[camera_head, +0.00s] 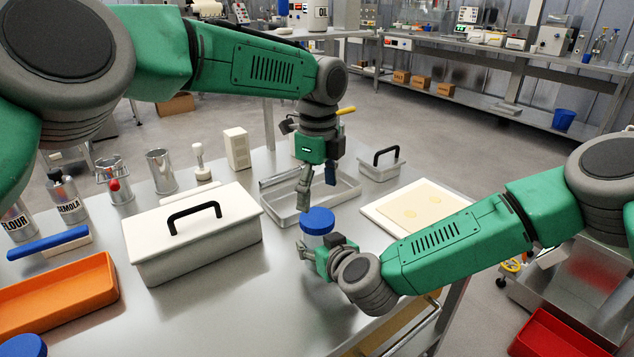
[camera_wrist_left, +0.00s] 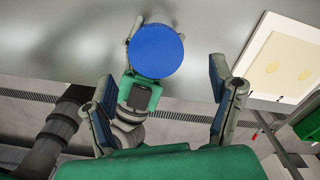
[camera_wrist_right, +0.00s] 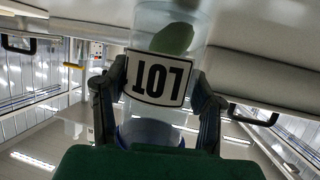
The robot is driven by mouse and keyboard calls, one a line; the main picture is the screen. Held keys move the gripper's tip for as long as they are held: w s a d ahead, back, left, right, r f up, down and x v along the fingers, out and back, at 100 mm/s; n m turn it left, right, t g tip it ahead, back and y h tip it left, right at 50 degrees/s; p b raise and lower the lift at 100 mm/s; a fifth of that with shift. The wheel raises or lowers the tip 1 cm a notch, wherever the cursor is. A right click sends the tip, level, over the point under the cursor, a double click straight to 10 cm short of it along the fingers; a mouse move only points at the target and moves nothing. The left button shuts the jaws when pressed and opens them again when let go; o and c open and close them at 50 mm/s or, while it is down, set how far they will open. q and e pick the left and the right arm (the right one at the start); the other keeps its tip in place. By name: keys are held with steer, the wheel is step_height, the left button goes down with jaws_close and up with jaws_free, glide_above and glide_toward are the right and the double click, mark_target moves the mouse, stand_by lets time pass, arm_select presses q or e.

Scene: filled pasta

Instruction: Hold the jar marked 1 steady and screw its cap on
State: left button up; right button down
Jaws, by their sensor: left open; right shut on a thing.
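The jar (camera_head: 314,240) stands near the table's front edge, mostly hidden by my right gripper (camera_head: 318,262). That gripper is shut around its side. In the right wrist view the clear jar (camera_wrist_right: 178,15) appears inverted, with a white label (camera_wrist_right: 158,80) reading "LOT"; no number is readable. A green shape shows inside. A blue cap (camera_head: 317,219) is at the jar's top; whether it is threaded on cannot be seen. My left gripper (camera_head: 317,188) is open, pointing down above the cap and apart from it. The left wrist view shows the round cap (camera_wrist_left: 156,50) beyond the spread fingers.
A metal tray (camera_head: 285,217) lies just behind the jar. A white lidded box (camera_head: 190,245) stands left, and a white board (camera_head: 378,208) with a pale sheet lies right. An orange tray (camera_head: 60,305) and another blue round top (camera_head: 22,346) are at the left front.

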mark_target(318, 216)
arm_select(q)
steer(key=n, duration=0.7)
steer(key=shift+r, duration=0.25)
steer(key=n, duration=0.6)
steer(key=shift+s+r+n, duration=0.15)
steer(key=shift+r+n, duration=0.1)
steer(key=shift+n, duration=0.05)
steer(key=n, duration=0.6)
steer(key=shift+r+n, duration=0.25)
steer(key=shift+n, duration=0.05)
steer(key=n, duration=0.6)
steer(key=shift+a+r+n, duration=0.1)
steer(key=shift+r+n, duration=0.1)
steer(key=shift+n, duration=0.2)
steer(key=shift+f, duration=4)
steer(key=shift+c, duration=0.4)
